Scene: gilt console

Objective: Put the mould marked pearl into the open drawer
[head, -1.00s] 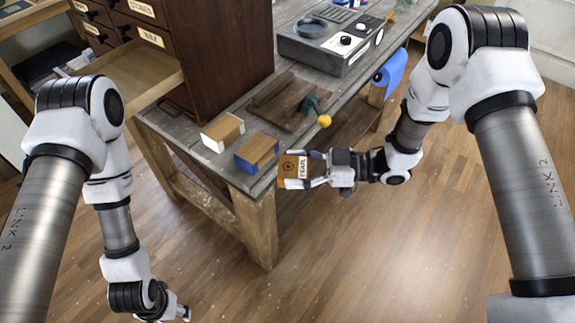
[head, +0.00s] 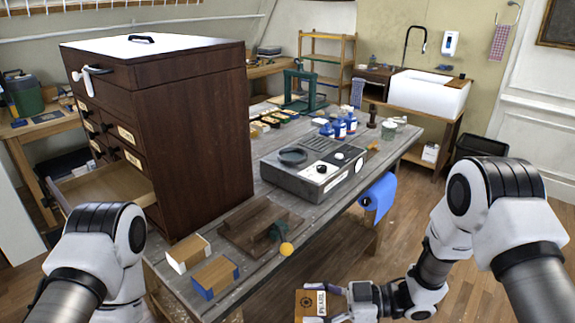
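The mould (head: 307,308) is a flat brown piece with a dark round emblem and a pale label that appears to read pearl. It is at the bottom edge of the head view, partly cut off. My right gripper (head: 327,303) is shut on it and holds it in front of the bench's near edge, clear of the bench. The open drawer (head: 108,186) sticks out to the left from the dark wooden cabinet (head: 195,130); the visible part of its inside looks empty. My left arm covers its near corner. My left gripper is out of view.
A white-sided block (head: 188,252) and a blue-sided block (head: 214,276) stand on the bench (head: 345,195) near its front corner. Behind them are a wooden board (head: 255,222), an orange ball (head: 286,249) and a grey device (head: 312,165). A blue roll (head: 380,195) hangs at the bench's edge.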

